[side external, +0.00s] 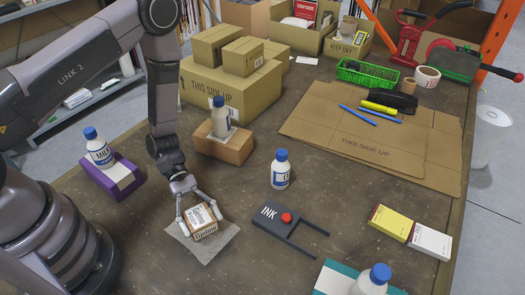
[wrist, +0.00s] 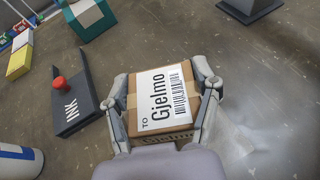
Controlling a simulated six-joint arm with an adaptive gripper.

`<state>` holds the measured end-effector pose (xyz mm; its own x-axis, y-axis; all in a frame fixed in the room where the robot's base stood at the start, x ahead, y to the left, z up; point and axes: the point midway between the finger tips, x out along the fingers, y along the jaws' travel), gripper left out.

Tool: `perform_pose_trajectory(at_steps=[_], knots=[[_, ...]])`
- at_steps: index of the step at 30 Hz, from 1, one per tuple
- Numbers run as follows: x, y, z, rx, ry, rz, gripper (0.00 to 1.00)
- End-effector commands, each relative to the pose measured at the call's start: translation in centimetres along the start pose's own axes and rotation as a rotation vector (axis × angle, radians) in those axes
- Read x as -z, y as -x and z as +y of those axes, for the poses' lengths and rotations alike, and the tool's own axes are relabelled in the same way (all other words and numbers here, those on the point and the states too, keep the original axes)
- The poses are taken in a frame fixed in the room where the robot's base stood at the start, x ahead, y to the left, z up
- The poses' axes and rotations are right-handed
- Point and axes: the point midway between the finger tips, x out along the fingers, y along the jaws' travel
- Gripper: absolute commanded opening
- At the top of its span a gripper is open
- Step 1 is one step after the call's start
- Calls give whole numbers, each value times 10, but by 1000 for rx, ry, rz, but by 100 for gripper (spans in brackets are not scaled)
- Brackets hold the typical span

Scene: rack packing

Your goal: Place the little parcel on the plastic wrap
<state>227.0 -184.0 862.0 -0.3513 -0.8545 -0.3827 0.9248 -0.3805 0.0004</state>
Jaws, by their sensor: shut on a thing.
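The little parcel (side external: 203,222) is a small brown box with a white label reading "Gjelmo". It also shows in the wrist view (wrist: 162,100). My gripper (side external: 197,218) is shut on the parcel, with one finger on each side. The plastic wrap (side external: 222,240) is a thin greyish, see-through sheet lying on the table. The parcel is over the plastic wrap in the side view; I cannot tell whether it touches it. In the wrist view a pale, hazy part of the wrap (wrist: 240,145) shows at the lower right of the parcel.
A black ink pad (side external: 280,222) with a red knob lies to the right, and a blue-capped bottle (side external: 280,172) stands behind it. A purple box (side external: 118,180) bears a milk bottle (side external: 98,150) at left. A brown box (side external: 232,148) with a bottle on it stands behind my gripper.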

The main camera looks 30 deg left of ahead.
Motion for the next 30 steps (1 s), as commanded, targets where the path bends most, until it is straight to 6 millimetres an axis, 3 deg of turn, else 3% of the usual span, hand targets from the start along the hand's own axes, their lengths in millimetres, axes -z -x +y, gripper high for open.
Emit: perform_pose_trajectory(at_steps=[7,8,13,25,30], knots=[[3,-1,0,1,0,-1,24],[2,-1,0,0,0,0,65],[2,-1,0,0,0,0,87],[-2,1,0,0,0,0,88],[0,29,1,-7,-1,1,88]])
